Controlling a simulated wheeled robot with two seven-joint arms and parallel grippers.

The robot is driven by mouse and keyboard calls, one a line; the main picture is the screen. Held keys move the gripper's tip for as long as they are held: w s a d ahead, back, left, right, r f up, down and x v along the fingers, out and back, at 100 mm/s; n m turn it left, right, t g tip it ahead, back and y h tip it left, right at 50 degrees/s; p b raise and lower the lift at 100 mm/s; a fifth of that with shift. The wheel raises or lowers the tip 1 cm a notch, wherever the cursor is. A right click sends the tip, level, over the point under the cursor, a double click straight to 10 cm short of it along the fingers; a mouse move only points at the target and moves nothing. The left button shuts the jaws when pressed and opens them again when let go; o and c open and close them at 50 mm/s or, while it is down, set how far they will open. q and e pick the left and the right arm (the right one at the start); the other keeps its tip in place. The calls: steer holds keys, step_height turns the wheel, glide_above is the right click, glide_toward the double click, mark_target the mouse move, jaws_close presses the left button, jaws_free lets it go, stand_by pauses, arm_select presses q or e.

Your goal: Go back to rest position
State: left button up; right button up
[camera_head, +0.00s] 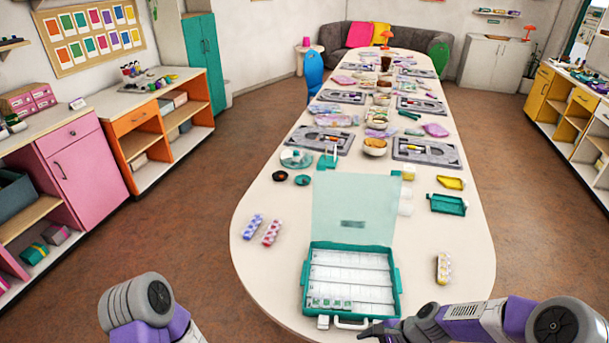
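My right gripper (372,331) is low in the view, at the front edge of the long table (262,281). It is beside the handle side of an open teal case (398,283). Its fingers are small and dark, and I cannot tell whether they are open or shut. I cannot tell whether it touches the case. My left arm (150,300) shows only as a grey and purple link at the bottom left; its gripper is out of view. The case lid (355,208) stands up behind the white compartments, with small items in the front left ones.
Patterned bead strips lie left (271,232) and right (443,268) of the case. Grey bead boards (425,150) and bowls stand farther back. Floor (190,235) is clear left of the table.

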steer(key=s+a+f+n+h+b, duration=0.1)
steer(key=s+a+f+n+b, duration=0.1)
steer(key=s+f+n, duration=0.4)
steer(key=s+a+f+n+h+b, duration=0.1)
steer(key=s+a+f+n+b, duration=0.2)
steer(key=f, duration=1)
steer(key=s+a+n, duration=0.2)
steer(key=n, duration=0.1)
steer(key=shift+s+a+n+h, duration=0.15)
steer(key=shift+s+n+h, duration=0.2)
steer(key=shift+n+h, duration=0.05)
